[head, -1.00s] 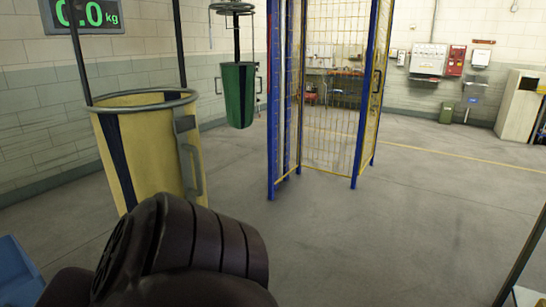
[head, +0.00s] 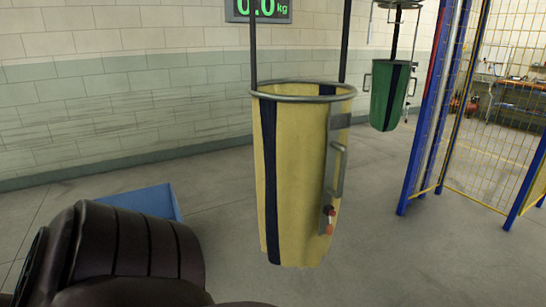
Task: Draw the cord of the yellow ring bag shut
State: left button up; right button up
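The yellow ring bag (head: 300,190) hangs by dark straps in the middle of the head view. It has a grey metal ring (head: 303,92) at its mouth and a dark vertical stripe. A grey handle (head: 338,170) is on its right side. A small part with red, black and orange bits (head: 328,220) sits low on that side; I cannot make out whether it belongs to the cord. The inside of the bag is mostly hidden. Neither gripper shows; only a dark arm link of mine is at the lower left, apart from the bag.
A green bag (head: 389,95) hangs farther back on the right. A blue and yellow mesh fence (head: 495,130) stands at the right. A blue box (head: 147,201) is on the floor behind my arm. A display (head: 258,10) is on the back wall. The floor right of the bag is clear.

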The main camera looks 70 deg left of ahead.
aim_at(329, 229)
jog(key=u, duration=1.7)
jog(key=i+j+u, duration=0.2)
jog(key=i+u, duration=0.15)
jog(key=i+j+u, duration=0.1)
jog(key=i+u, duration=0.3)
jog(key=k, duration=0.05)
